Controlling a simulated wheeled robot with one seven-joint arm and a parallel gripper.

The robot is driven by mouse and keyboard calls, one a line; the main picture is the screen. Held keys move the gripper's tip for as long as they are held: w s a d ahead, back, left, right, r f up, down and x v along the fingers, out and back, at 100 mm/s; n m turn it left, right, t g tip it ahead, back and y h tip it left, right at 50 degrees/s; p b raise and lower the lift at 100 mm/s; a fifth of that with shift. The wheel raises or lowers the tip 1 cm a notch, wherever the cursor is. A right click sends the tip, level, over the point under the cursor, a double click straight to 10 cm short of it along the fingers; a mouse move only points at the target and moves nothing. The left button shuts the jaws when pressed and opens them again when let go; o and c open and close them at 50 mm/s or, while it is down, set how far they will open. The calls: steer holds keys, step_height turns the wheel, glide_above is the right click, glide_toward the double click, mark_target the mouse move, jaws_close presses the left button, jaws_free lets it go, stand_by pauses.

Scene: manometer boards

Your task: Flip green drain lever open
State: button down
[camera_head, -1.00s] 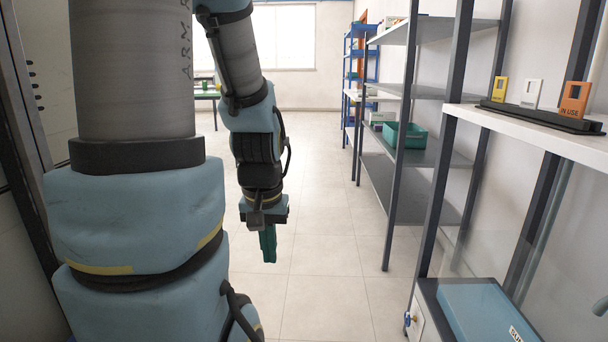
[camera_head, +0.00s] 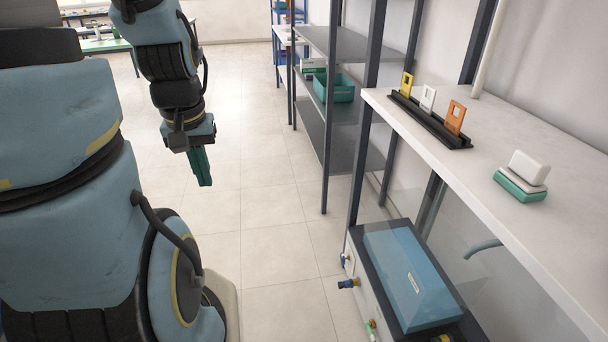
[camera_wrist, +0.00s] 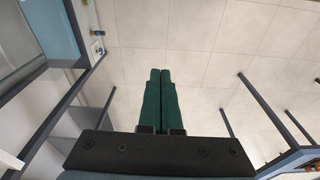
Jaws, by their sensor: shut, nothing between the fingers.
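A small green part (camera_head: 371,328), which may be the drain lever, shows low on the front of a pale unit under the white shelf in the head view. It is too small to tell its position, and the unit's lower front is cut off by the frame edge. My gripper (camera_head: 206,183) hangs over the open floor, left of the unit and well apart from it. Its two green fingers (camera_wrist: 160,73) are together and empty in the wrist view.
The unit carries a blue cover (camera_head: 405,275) and blue-and-brass fittings (camera_head: 349,284). The white shelf (camera_head: 470,165) above holds a tag rack (camera_head: 430,122) and a white-and-green block (camera_head: 522,178). Grey shelving with a teal bin (camera_head: 335,87) stands beyond. The tiled floor is clear.

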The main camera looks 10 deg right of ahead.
steer(key=w+d+f+m+b, duration=0.25)
steer(key=f+b, duration=0.35)
steer(key=f, duration=0.3)
steer(key=w+d+f+m+b, duration=0.25)
steer(key=f+b, duration=0.35)
steer(key=f, duration=0.3)
steer(key=m+g+h+b, duration=0.4)
steer(key=m+h+b, duration=0.6)
steer(key=b, duration=2.3)
glide_above(370, 333)
step_height(370, 333, down, 50)
steer(key=m+y, duration=0.1)
steer(key=shift+s+a+f+b, duration=0.2)
steer(key=shift+a+f+b, duration=0.1)
steer(key=shift+f, duration=0.15)
steer(key=shift+s+a+f+b, duration=0.2)
steer(key=shift+a+f+b, duration=0.05)
steer(key=shift+f, duration=0.2)
steer(key=shift+s+f, duration=0.15)
steer(key=shift+f, duration=0.25)
